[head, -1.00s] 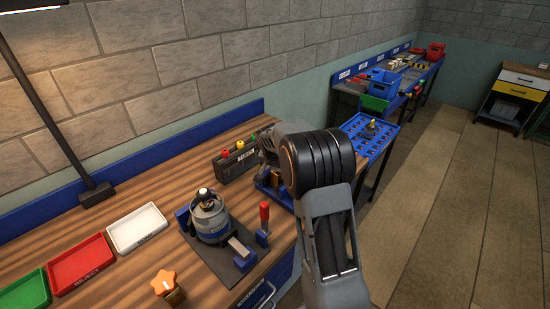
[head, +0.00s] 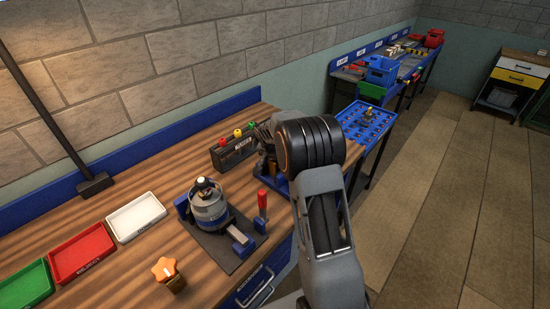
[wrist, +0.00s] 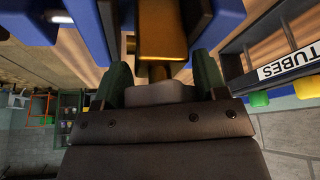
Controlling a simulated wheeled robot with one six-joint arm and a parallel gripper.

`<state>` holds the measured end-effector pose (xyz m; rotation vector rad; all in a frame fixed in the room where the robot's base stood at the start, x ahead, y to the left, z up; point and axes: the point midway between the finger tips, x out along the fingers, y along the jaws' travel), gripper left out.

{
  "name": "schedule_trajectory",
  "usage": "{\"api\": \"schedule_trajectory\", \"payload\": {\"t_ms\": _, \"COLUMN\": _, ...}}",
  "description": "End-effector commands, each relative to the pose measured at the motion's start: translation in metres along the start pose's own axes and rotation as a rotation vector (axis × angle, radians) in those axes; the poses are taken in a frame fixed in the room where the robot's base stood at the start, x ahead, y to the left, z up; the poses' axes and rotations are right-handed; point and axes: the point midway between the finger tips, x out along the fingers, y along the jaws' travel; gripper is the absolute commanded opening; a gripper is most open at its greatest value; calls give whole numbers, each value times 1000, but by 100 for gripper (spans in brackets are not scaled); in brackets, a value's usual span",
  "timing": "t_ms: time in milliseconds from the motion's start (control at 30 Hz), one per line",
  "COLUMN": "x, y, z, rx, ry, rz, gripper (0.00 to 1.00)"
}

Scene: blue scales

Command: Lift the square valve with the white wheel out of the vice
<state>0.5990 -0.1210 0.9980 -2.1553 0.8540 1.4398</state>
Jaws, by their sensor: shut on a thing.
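In the wrist view, the square valve's brass body (wrist: 162,35) stands between the blue jaws of the vice (wrist: 222,18). The white wheel (wrist: 160,93) lies between the green fingers of my gripper (wrist: 163,80), which is shut on it. In the head view my arm covers most of the valve and the gripper. Part of the blue vice (head: 281,184) shows beside the arm, near the bench's right end. I cannot tell whether the body still touches the jaws.
A black tubes rack (wrist: 285,62) stands close to the vice; it also shows in the head view (head: 234,150). An orange-wheeled valve (head: 170,274) and trays (head: 136,217) lie farther left.

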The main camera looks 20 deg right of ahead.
Motion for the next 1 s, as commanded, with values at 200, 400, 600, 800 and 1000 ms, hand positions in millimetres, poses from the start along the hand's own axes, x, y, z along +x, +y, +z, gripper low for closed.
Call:
{"api": "schedule_trajectory", "payload": {"t_ms": 200, "x": 0, "y": 0, "z": 0, "rx": 0, "ry": 0, "rz": 0, "gripper": 41}}
{"api": "schedule_trajectory", "payload": {"t_ms": 400, "x": -1, "y": 0, "z": -1, "rx": 0, "ry": 2, "rz": -1, "gripper": 22}}
{"api": "schedule_trajectory", "payload": {"t_ms": 600, "x": -1, "y": 1, "z": 0, "rx": 1, "ry": 2, "rz": -1, "gripper": 20}}
{"api": "schedule_trajectory", "payload": {"t_ms": 800, "x": -2, "y": 3, "z": 0, "rx": 1, "ry": 2, "rz": -1, "gripper": 20}}
{"api": "schedule_trajectory", "payload": {"t_ms": 1000, "x": -4, "y": 5, "z": 0, "rx": 1, "ry": 2, "rz": -1, "gripper": 20}}
